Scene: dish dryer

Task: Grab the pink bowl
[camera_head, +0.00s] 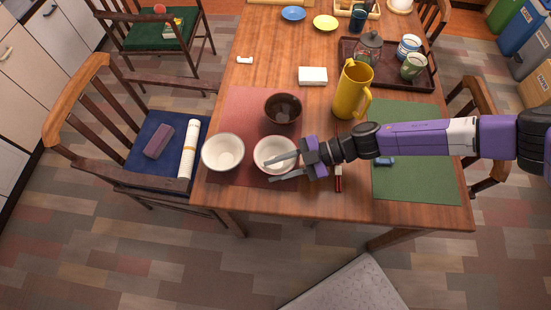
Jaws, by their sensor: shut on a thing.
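My gripper (272,170) reaches in from the right and is shut on the near rim of a pale bowl (273,145). One finger lies inside the bowl and the other is outside, on its near side. The bowl looks off-white, perhaps faintly pinkish; no bowl in view is clearly pink. It is upright, at or just above the red mat; any gap under it cannot be told. A similar white bowl (223,150) stands apart to its left. A dark brown bowl (283,107) stands behind it.
A yellow pitcher (350,93) and a white box (313,76) stand behind my arm. A dark tray (420,82) holds mugs and a glass jar. A green mat (415,187) lies below my arm. Chairs flank the wooden table (245,202).

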